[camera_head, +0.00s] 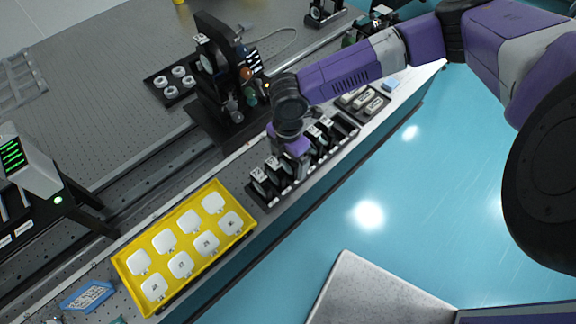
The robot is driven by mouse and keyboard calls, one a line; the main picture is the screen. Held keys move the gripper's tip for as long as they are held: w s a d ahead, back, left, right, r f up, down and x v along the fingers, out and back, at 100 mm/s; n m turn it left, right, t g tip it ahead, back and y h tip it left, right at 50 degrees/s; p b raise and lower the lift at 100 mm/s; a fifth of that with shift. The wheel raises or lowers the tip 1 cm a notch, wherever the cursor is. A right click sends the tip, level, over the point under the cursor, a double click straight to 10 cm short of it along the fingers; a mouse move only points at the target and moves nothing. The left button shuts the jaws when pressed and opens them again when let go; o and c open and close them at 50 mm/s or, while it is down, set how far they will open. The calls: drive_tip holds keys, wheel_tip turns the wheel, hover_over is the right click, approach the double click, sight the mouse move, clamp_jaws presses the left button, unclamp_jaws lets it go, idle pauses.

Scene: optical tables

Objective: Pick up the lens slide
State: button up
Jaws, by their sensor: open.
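A black rack (330,150) near the table's front edge holds a row of several upright black slides with white labels. One slide (262,182) stands at the left end of the rack, and others (325,128) stand to the right. Which one is the lens slide I cannot tell. My gripper (295,166) points down over the middle of the row, close above or around a slide there. It is open. Its wrist and fingers hide the slides beneath, and contact cannot be made out.
A yellow tray (248,227) with several white numbered pieces lies left of the rack. A tall black instrument (222,75) stands behind the gripper. A black holder with white rings (172,83) lies further back. Blue floor (400,190) lies beyond the table edge.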

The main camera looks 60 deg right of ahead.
drive_tip(key=c, duration=1.6)
drive_tip(key=shift+r, duration=0.1)
drive_tip(key=shift+c, duration=0.2)
